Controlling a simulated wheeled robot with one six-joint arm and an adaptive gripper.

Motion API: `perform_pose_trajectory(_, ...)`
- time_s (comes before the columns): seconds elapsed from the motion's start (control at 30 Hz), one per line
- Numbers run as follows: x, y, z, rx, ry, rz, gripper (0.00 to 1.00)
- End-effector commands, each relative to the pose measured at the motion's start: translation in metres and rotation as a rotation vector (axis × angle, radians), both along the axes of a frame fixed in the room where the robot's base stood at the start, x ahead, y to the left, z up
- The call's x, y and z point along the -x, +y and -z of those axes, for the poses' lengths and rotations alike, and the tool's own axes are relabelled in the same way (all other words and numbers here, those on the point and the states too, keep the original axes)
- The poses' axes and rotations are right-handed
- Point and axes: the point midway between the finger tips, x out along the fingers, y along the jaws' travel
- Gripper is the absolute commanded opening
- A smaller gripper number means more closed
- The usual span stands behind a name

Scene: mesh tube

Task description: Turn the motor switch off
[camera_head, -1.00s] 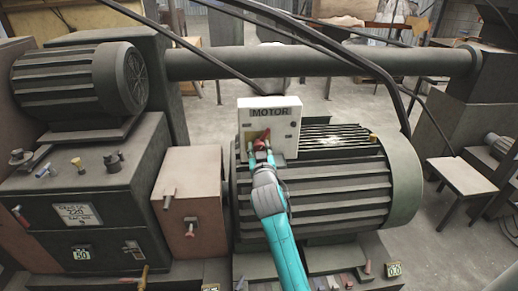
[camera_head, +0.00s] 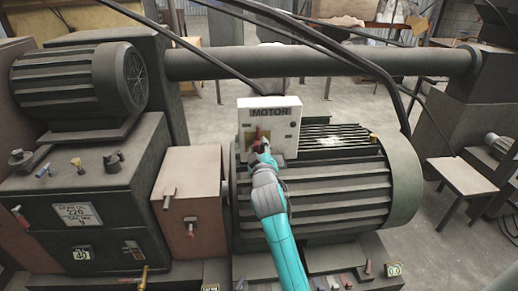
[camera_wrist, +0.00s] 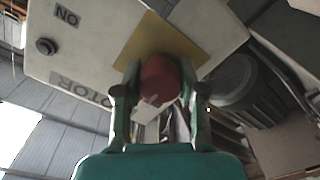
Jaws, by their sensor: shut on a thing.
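The white motor box (camera_head: 285,104) with a "MOTOR" label stands on top of the large dark ribbed motor (camera_head: 350,185) in the head view. A red switch handle (camera_head: 258,133) sticks out of the yellow plate on its front. My gripper (camera_head: 261,150) is shut on the handle and partly hides it. In the wrist view, the red handle (camera_wrist: 160,80) sits between the two fingers of my gripper (camera_wrist: 160,95), in front of the yellow plate (camera_wrist: 150,42). A label reading "ON" (camera_wrist: 67,16) and a dark round button (camera_wrist: 46,46) show on the box.
A small table (camera_head: 460,176) stands at the right.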

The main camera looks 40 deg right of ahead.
Motion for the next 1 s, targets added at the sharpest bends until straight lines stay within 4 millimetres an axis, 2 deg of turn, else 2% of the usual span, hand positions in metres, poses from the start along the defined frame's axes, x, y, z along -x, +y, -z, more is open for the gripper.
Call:
perform_pose_trajectory(0.37, 0.0, 0.0, 0.001, 0.003, 0.004, 0.0, 0.05)
perform_pose_trajectory(0.4, 0.0, 0.0, 0.001, 0.003, 0.004, 0.0, 0.45)
perform_pose_trajectory(0.5, 0.0, 0.0, 0.001, 0.003, 0.004, 0.0, 0.66)
perform_pose_trajectory(0.83, 0.001, 0.001, 0.0, 0.003, 0.002, 0.0, 0.66)
perform_pose_trajectory(1.0, 0.015, 0.011, 0.001, 0.003, 0.002, -0.001, 0.66)
